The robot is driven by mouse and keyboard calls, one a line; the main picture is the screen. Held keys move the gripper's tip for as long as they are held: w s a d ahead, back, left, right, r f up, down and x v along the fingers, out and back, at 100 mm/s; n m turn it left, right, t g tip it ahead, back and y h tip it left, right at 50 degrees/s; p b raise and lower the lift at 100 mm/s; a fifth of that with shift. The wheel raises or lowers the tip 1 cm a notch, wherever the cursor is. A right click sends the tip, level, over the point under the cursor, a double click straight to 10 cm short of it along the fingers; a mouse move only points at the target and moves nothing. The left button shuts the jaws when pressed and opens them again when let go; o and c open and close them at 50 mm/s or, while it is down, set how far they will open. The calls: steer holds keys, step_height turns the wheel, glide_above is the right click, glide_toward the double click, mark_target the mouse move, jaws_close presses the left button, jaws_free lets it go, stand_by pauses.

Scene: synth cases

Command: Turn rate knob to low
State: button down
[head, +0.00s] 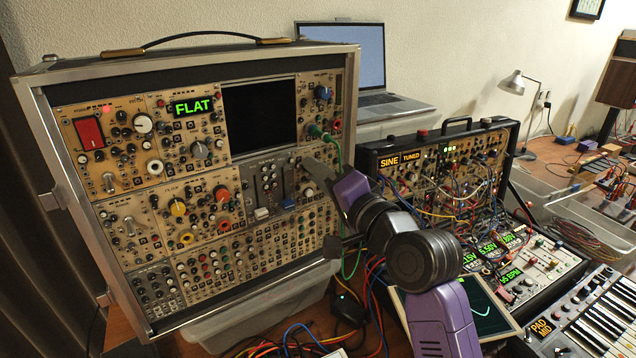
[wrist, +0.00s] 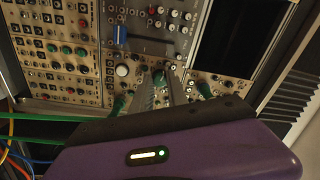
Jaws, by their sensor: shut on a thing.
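My gripper (head: 312,167), with a purple body, reaches the right side of the large tan synth case (head: 105,223). In the wrist view its two grey fingers (wrist: 160,82) are closed around a small dark knob (wrist: 158,75) on the panel. The fingers hide part of this knob, and its label and pointer are too small to read. I cannot tell from lettering that it is the rate knob. A green lit display (head: 193,106) on the case reads "FLAT". A white knob (head: 309,191) sits just below the fingertips in the head view.
A green cable (head: 338,150) is plugged in beside the fingers and hangs down. A blue slider (head: 288,203) and a black screen (head: 259,117) are close by. A smaller synth case (head: 375,163) with many cables stands to the right, with a laptop (head: 372,99) behind.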

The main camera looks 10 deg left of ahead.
steer(key=n+b, duration=0.3)
steer(key=n, duration=0.3)
steer(key=n+b, duration=0.4)
steer(key=n, duration=0.2)
steer(key=shift+f+g+y, duration=0.2)
steer(key=shift+g+y, duration=0.1)
steer(key=shift+g, duration=0.1)
steer(key=shift+n+b, duration=0.3)
steer(key=shift+n, duration=0.1)
steer(key=c, duration=1.3)
jaws_free()
steer(key=shift+r, duration=0.1)
steer(key=shift+d, duration=0.1)
